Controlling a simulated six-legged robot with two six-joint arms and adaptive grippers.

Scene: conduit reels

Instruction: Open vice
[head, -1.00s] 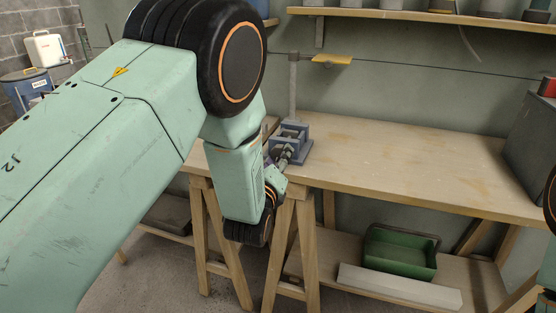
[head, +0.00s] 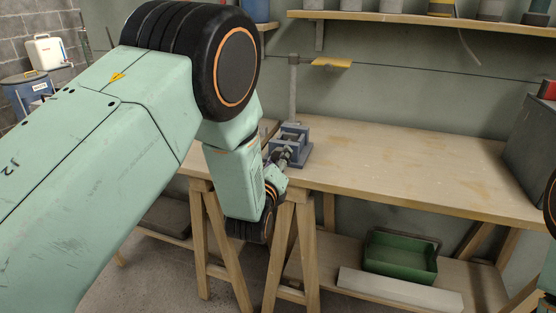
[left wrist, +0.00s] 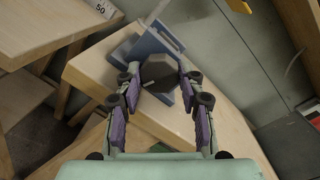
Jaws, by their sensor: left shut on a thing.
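The blue-grey vice (head: 297,138) sits at the front left edge of the wooden workbench. It also shows in the left wrist view (left wrist: 146,46), tilted in the picture. A dark, many-sided knob (left wrist: 159,73) faces the wrist camera in front of the vice. My left gripper (head: 281,157) is at the vice's front; in the left wrist view its two purple-padded fingers (left wrist: 158,88) are shut on the knob from both sides. The fingers and knob hide part of the vice, so the gap between its jaws cannot be told. My right gripper is not in view.
The workbench top (head: 400,165) is clear right of the vice. A grey box (head: 533,145) stands at the bench's right end. A green bin (head: 400,256) lies on the lower shelf between wooden trestle legs (head: 280,255).

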